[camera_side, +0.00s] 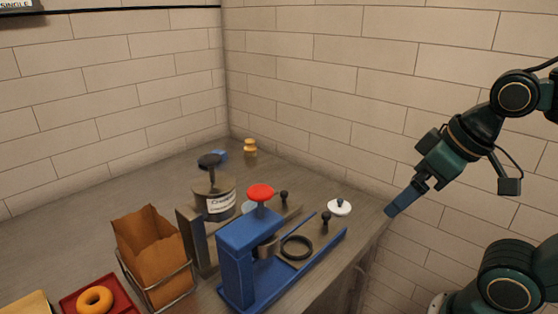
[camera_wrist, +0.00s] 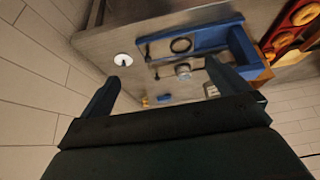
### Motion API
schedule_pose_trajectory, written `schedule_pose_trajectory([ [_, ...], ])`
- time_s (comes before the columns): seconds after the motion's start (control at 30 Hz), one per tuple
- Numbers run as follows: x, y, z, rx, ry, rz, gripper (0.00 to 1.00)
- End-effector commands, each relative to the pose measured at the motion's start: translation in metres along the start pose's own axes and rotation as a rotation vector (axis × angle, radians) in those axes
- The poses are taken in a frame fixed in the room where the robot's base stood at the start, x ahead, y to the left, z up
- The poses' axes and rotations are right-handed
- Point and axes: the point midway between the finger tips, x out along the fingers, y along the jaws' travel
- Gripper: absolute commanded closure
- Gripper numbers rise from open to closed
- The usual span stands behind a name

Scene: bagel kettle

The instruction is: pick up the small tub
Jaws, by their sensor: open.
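A small tub (camera_side: 218,205) with a pale label beginning "Cream" and a dark top stands on the counter behind the blue press in the side view. Part of its lower side is hidden. What seems to be the same tub shows small in the wrist view (camera_wrist: 212,90), beside the right finger. My gripper (camera_side: 392,210) is empty, high at the right beyond the counter's edge and well apart from the tub. In the wrist view my gripper (camera_wrist: 158,82) has its two fingers spread wide with nothing between them.
A blue press (camera_side: 238,262) with a red knob (camera_side: 261,192) stands in front of the tub. A white lid-like disc (camera_side: 339,207) lies near the counter's right edge. A brown paper bag (camera_side: 150,250), a bagel (camera_side: 95,300) and a yellow jar (camera_side: 250,149) stand around.

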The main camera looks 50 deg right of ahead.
Motion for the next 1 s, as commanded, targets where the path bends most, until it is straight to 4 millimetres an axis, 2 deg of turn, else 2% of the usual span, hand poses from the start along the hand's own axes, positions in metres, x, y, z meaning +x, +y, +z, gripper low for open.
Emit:
schedule_pose_trajectory([
  [0.07, 0.0, 0.0, 0.0, -0.001, 0.0, 0.0, 0.02],
  [0.17, 0.0, 0.0, 0.0, -0.002, 0.0, 0.0, 0.22],
  [0.2, 0.0, 0.0, 0.0, -0.002, 0.0, 0.0, 0.23],
  [0.5, 0.0, 0.0, -0.001, -0.005, -0.001, 0.0, 0.23],
  [0.67, -0.001, -0.001, -0.009, -0.03, -0.013, -0.002, 0.23],
  [0.83, -0.002, -0.002, -0.031, -0.099, -0.044, -0.006, 0.23],
  [1.0, 0.0, -0.004, -0.063, -0.204, -0.089, -0.016, 0.23],
])
